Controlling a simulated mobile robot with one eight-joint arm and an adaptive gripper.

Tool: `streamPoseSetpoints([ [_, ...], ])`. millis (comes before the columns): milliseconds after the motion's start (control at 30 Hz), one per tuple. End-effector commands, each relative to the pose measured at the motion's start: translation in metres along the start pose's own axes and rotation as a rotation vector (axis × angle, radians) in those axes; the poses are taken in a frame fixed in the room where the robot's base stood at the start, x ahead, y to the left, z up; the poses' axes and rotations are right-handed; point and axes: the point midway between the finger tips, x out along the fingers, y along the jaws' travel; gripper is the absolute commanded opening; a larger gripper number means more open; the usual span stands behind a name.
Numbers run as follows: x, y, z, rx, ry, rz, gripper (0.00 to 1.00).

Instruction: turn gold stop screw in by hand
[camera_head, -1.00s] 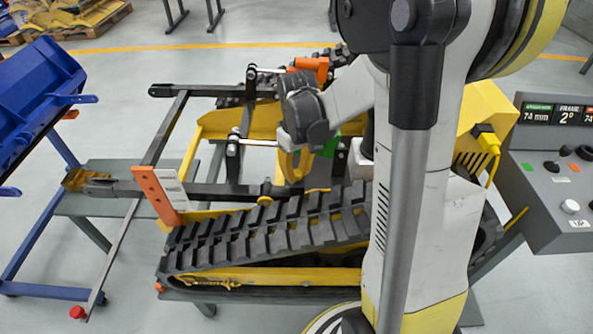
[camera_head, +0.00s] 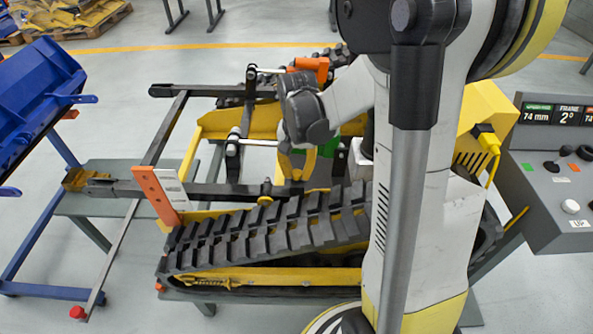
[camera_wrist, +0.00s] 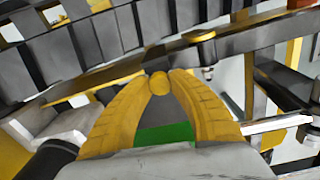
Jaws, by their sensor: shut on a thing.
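In the wrist view, the two yellow fingers of my gripper (camera_wrist: 159,87) close in a V, with their tips on a small round gold screw head (camera_wrist: 159,82). The screw sits beside a dark bar (camera_wrist: 230,40) close to the track. Its thread is hidden. In the head view, my gripper (camera_head: 297,178) points down behind the near black track (camera_head: 265,232), and the screw between its fingers cannot be made out. A green patch shows behind the fingers in both views.
A yellow and black tracked carrier frame (camera_head: 208,122) stands on a grey table (camera_head: 125,207). An orange upright plate (camera_head: 155,195) rises at its near left. A control console (camera_head: 545,170) reading 74 mm and 2° stands right. A blue bucket (camera_head: 45,90) is far left.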

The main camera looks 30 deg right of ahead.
Motion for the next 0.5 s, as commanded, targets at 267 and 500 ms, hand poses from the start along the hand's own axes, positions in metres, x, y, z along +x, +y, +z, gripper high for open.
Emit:
streamPoseSetpoints([
  [267, -0.0001, 0.0, -0.0001, 0.206, 0.0, 0.0, 0.01],
  [500, -0.0001, -0.0001, -0.0001, 0.657, 0.0, 0.0, 0.01],
])
